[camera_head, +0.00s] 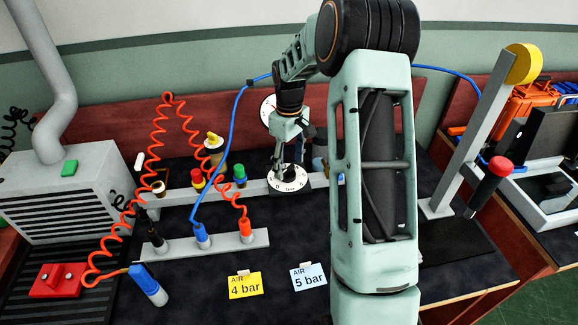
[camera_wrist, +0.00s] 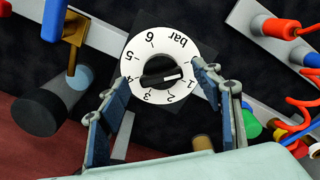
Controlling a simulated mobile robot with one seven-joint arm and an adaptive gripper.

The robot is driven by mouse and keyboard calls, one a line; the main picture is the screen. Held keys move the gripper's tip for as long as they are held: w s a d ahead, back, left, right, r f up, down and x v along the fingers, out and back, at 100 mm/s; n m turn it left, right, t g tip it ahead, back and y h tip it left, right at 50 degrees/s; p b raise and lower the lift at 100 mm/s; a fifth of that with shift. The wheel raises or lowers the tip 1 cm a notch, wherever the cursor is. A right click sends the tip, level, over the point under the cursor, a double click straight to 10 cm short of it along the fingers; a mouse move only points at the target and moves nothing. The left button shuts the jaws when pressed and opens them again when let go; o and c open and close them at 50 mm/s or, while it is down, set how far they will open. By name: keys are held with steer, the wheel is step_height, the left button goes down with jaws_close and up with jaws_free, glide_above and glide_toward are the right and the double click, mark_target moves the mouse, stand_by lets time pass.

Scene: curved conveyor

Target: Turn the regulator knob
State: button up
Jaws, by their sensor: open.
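The regulator knob is a black knob (camera_wrist: 156,79) on a white round dial (camera_wrist: 161,57) with numbers and "bar". The white mark on the knob points towards the right in the wrist view, near the 1. In the head view the dial (camera_head: 289,184) lies on the metal rail, partly behind my gripper (camera_head: 284,160). In the wrist view my gripper (camera_wrist: 163,84) is open. One finger stands on each side of the dial, with the knob between them. I cannot tell whether a finger touches the dial.
A second white dial (camera_head: 267,108) is on the red back board, partly hidden by my arm. Coloured connectors (camera_head: 201,235) and red coiled hoses (camera_head: 152,135) stand to the left. A yellow "4 bar" card (camera_head: 245,286) and a blue "5 bar" card (camera_head: 309,276) lie in front.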

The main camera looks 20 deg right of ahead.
steer(key=shift+f, duration=0.65)
steer(key=c, duration=1.2)
steer(key=shift+o, duration=0.2)
